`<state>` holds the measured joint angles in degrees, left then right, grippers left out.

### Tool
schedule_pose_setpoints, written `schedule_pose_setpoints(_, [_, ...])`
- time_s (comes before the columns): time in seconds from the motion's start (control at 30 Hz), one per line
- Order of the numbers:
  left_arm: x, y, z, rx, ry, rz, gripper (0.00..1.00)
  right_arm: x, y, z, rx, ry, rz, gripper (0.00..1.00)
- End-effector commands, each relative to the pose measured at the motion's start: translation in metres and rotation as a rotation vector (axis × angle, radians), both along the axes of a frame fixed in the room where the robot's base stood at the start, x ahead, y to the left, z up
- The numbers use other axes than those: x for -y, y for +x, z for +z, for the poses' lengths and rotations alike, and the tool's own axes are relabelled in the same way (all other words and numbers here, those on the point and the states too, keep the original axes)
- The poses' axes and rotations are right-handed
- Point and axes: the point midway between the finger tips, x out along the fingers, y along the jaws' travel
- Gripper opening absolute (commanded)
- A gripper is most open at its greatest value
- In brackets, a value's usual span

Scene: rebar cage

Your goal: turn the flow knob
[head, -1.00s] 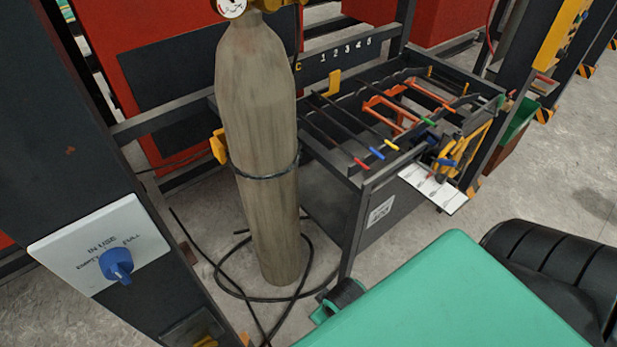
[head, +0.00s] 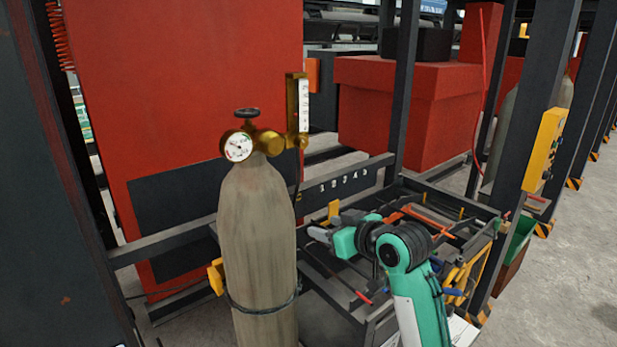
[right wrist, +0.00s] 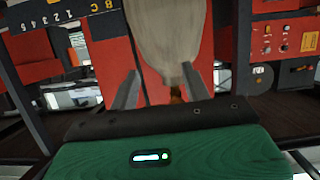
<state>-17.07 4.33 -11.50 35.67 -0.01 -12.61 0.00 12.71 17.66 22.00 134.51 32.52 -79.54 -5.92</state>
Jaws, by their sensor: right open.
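The gas cylinder (head: 260,235) stands upright and carries a brass regulator (head: 268,142) with a round white gauge (head: 238,147). A dark round handwheel (head: 247,112) tops the regulator, and a brass flow tube (head: 297,105) stands at its right. I cannot tell which part is the flow knob. My right gripper (head: 312,232) is beside the cylinder, to its right and below the regulator. In the right wrist view my right gripper (right wrist: 160,80) is open and empty. Beyond its fingers the cylinder (right wrist: 170,35) appears upside down, with a bit of brass (right wrist: 177,93) at its neck. My left gripper is out of view.
A dark rack (head: 445,205) with orange tools and coloured handles lies under my right arm. A dark post (head: 70,200) stands at the left. A red panel (head: 210,70) is behind the cylinder. A numbered rail (head: 345,182) runs behind the cylinder and rack.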

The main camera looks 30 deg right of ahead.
Motion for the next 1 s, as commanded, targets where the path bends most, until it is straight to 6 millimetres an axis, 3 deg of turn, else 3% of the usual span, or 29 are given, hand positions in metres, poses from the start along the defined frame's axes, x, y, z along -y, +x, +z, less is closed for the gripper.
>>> schedule_pose_setpoints(0.03, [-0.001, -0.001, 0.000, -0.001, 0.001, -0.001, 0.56, 0.012, 0.004, 0.033, 0.073, 0.008, -0.004, 0.48])
schedule_pose_setpoints(0.1, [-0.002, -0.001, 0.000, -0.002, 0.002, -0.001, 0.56, 0.024, 0.005, 0.066, 0.151, 0.022, -0.005, 0.48])
schedule_pose_setpoints(0.2, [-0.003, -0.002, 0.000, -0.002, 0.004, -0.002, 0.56, 0.037, 0.002, 0.103, 0.236, 0.035, -0.004, 0.48])
schedule_pose_setpoints(0.3, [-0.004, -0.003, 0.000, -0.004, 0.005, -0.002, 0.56, 0.045, -0.001, 0.124, 0.288, 0.044, -0.002, 0.48])
schedule_pose_setpoints(0.43, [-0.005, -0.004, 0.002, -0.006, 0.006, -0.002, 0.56, 0.049, 0.002, 0.135, 0.313, 0.050, -0.002, 0.48])
schedule_pose_setpoints(0.57, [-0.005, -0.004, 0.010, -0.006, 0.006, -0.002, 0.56, 0.047, 0.017, 0.138, 0.313, 0.054, 0.000, 0.48])
schedule_pose_setpoints(1.0, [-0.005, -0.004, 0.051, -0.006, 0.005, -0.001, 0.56, 0.040, 0.106, 0.138, 0.310, 0.054, -0.001, 0.48])
